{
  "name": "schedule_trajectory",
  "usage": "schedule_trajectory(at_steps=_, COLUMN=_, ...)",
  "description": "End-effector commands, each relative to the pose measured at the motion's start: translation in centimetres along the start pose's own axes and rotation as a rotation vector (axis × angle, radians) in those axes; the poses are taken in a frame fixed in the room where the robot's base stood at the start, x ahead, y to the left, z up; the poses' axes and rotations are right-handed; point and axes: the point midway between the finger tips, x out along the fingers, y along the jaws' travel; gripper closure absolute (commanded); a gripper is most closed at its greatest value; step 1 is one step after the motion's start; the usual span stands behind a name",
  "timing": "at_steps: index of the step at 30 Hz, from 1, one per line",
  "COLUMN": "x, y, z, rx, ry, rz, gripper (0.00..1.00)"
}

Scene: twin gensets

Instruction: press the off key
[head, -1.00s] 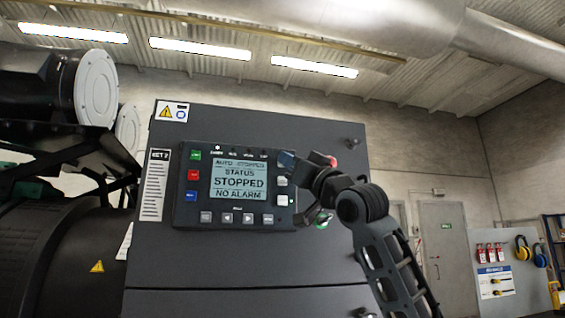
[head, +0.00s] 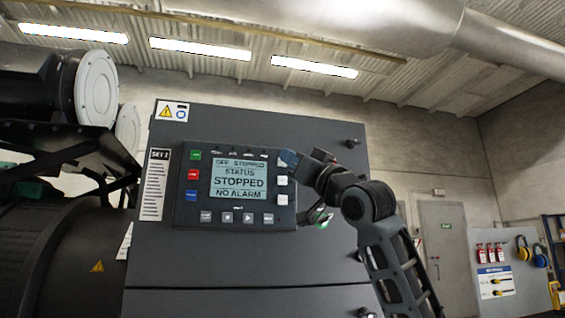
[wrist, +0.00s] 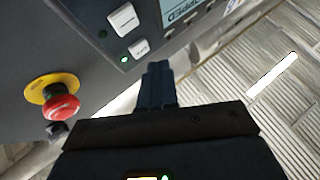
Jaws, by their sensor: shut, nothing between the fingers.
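The control panel (head: 183,213) on the dark cabinet has a lit screen (head: 239,180) reading "OFF STOPPED", "STATUS STOPPED" and "NO ALARM". Two white keys, an upper one (head: 282,181) and a lower one (head: 281,200), sit right of the screen; their labels are too small to read. In the wrist view a green light glows beside one white key (wrist: 138,49). My gripper (head: 288,158) is shut and empty at the panel's upper right, just above the white keys in the head view. Its blue fingertips (wrist: 157,66) appear apart from the keys in the wrist view.
A red emergency stop button (wrist: 61,107) on a yellow base stands out from the cabinet near my gripper. Green, red (head: 193,174) and blue keys line the panel's left side. Engine parts (head: 60,245) stand left of the cabinet (head: 240,302).

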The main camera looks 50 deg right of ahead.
Motion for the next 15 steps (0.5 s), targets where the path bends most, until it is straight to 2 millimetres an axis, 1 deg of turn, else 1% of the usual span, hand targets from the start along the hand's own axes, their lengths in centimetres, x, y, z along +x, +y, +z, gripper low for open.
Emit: schedule_trajectory(at_steps=15, x=-3.1, y=-2.3, z=-2.3, rx=0.0, ry=0.001, rz=-0.002, gripper=1.0)
